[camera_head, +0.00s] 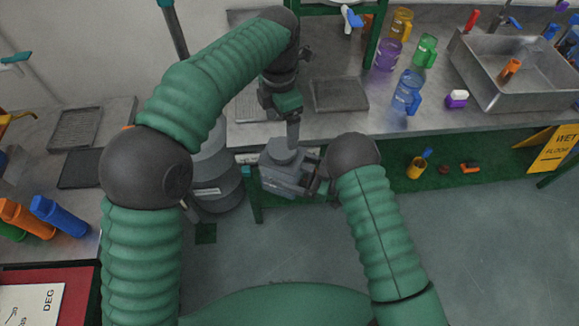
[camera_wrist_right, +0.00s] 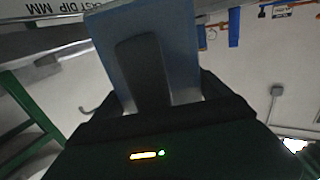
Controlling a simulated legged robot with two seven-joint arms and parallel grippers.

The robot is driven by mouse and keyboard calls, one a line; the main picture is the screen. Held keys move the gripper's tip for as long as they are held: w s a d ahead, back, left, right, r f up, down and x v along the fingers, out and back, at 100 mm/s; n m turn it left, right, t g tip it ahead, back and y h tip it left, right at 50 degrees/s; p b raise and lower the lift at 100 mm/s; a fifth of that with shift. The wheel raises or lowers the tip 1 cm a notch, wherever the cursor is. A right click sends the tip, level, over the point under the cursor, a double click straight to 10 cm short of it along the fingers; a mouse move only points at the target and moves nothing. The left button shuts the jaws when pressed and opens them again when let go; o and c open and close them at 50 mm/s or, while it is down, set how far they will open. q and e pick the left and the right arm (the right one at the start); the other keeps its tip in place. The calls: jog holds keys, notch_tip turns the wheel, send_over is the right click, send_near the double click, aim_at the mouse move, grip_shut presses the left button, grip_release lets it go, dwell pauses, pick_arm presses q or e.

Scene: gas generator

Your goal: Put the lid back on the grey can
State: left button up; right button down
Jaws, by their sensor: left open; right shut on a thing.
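The grey can (camera_head: 280,181) is upright in front of the bench edge in the head view, with a round raised part (camera_head: 285,151) on top. I cannot tell whether this is the lid or the can's neck. My left gripper (camera_head: 293,138) points down just above it and is open; its fingertips are small and unclear. My right gripper (camera_head: 321,178) is at the can's right side, shut on it. In the right wrist view a blue-grey panel (camera_wrist_right: 185,45) sits at the jaws (camera_wrist_right: 150,80), apparently part of the can.
A grey drum (camera_head: 214,180) stands left of the can. The bench behind holds a grey tray (camera_head: 340,95), a purple jar (camera_head: 387,54), a blue jug (camera_head: 407,92) and a metal sink (camera_head: 510,85). A yellow wet-floor sign (camera_head: 554,148) is at right. Floor in front is clear.

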aim_at(282, 147)
pick_arm(q)
jog(key=shift+a, duration=0.1)
pick_arm(e)
jog(key=shift+r, duration=0.2)
pick_arm(q)
jog(key=shift+f, duration=0.1)
notch_tip(282, 147, down, 8)
jog(key=shift+r, duration=0.15)
